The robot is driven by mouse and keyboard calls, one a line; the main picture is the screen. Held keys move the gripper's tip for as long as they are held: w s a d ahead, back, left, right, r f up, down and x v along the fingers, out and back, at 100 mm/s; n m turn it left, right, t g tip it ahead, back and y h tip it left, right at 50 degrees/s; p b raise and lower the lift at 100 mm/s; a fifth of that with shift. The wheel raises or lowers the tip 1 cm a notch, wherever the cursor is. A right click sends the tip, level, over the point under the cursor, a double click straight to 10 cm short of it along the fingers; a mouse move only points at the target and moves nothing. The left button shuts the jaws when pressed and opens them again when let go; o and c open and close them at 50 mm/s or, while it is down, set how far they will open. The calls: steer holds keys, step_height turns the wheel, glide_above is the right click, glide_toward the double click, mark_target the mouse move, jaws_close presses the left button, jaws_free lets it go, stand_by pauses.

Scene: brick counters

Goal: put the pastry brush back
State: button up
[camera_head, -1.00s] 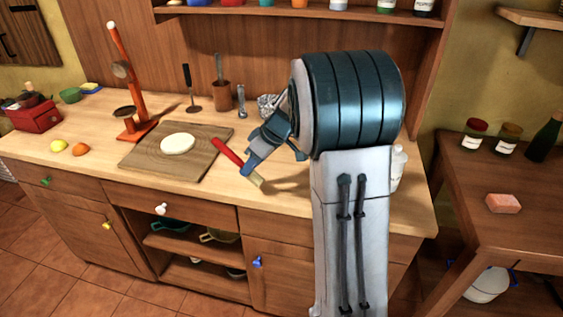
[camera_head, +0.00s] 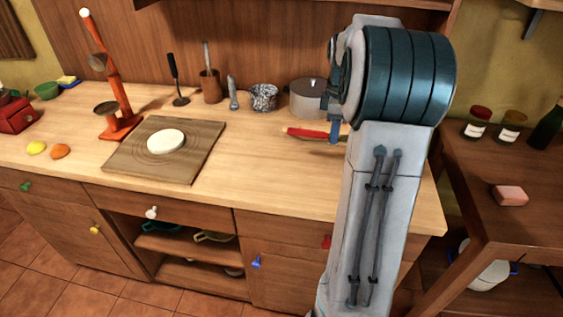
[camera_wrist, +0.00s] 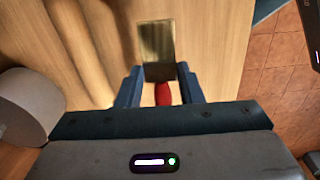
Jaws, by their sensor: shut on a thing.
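The pastry brush has a red handle (camera_head: 307,133) that points left over the right part of the counter. My gripper (camera_head: 335,130) is shut on the brush and holds it over the wooden top, partly hidden by my arm. In the wrist view, my gripper's blue fingers (camera_wrist: 160,82) are on either side of the brush. Its pale bristle end (camera_wrist: 157,41) sticks out ahead of them, and a bit of red handle shows between them. The exact gap under the brush is hard to tell.
A grey lidded pot (camera_head: 308,100) and a speckled pot (camera_head: 264,97) stand behind the brush. A brown utensil cup (camera_head: 211,88) is further left. A cutting board (camera_head: 120,160) bears a pale dough disc (camera_head: 166,140). The counter (camera_head: 260,165) between board and arm is clear.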

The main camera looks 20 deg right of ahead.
glide_above(290, 164)
step_height(290, 164, down, 7)
steer(key=shift+w+a+f+p, duration=0.1)
steer(key=shift+w+a+p, duration=0.05)
steer(key=shift+p, duration=0.3)
step_height(290, 164, down, 2)
steer(key=shift+f, duration=0.1)
steer(key=shift+d+f+p, duration=0.2)
steer(key=shift+f+p, duration=0.1)
steer(key=shift+f, duration=0.3)
steer(key=o, duration=1)
steer(key=shift+c, duration=0.2)
steer(key=shift+f, duration=0.2)
